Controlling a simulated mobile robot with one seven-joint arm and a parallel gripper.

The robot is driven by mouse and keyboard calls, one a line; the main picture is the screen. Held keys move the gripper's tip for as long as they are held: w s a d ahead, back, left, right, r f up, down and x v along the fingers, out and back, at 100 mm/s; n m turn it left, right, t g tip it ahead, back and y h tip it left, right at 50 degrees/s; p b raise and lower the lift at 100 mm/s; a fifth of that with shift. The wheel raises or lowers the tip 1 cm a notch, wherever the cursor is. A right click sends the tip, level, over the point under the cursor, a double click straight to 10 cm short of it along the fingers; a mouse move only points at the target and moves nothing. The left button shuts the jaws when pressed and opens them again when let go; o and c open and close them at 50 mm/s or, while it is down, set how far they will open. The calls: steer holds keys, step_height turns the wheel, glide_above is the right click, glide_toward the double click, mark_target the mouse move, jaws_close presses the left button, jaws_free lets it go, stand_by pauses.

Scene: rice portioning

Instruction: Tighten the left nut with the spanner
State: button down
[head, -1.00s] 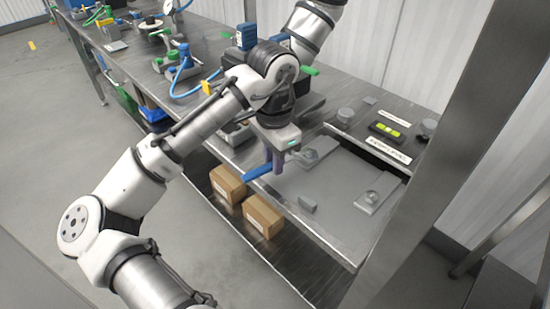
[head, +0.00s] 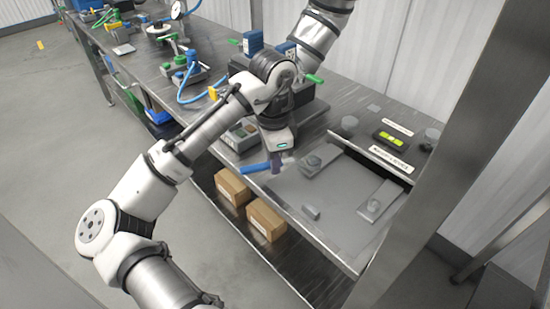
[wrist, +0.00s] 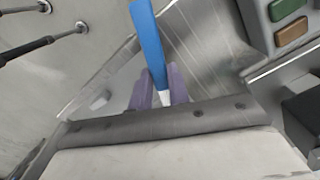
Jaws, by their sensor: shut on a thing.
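The spanner's blue handle (head: 254,168) sticks out to the left of my gripper (head: 277,163) in the head view. Its pale metal end seems to show on the right, close to the left nut (head: 313,161); I cannot tell whether they touch. The left nut sits on a grey plate at the upper left of the recessed tray. The right nut (head: 374,204) sits on another plate at the right. In the wrist view the purple fingers of my gripper (wrist: 160,88) are shut on the spanner (wrist: 148,42), whose blue handle points up the picture.
The grey tray (head: 300,205) has a small loose grey block (head: 311,212) near its front. A level with a yellow-green vial (head: 391,137) lies behind. A box with green and brown buttons (wrist: 290,22) stands beside the gripper. Cardboard boxes (head: 266,219) sit on the lower shelf.

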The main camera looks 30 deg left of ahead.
steer(key=shift+w+a, duration=0.15)
steer(key=shift+w+a+m+p, duration=0.4)
steer(key=shift+w+m+p, duration=0.15)
steer(key=shift+m, duration=0.45)
steer(key=shift+w+a+m+p, duration=0.4)
steer(key=shift+w+m, duration=0.25)
steer(key=shift+m, duration=0.25)
steer(key=shift+s+d+r+n+p, duration=0.1)
steer(key=shift+s+d+n+p, duration=0.5)
steer(key=shift+s+n+p, duration=0.45)
steer(key=shift+s+d+n+p, duration=0.3)
steer(key=shift+d+n+p, duration=0.15)
steer(key=shift+n+p, duration=0.45)
steer(key=shift+r+p, duration=1.1)
steer(key=shift+p, duration=0.1)
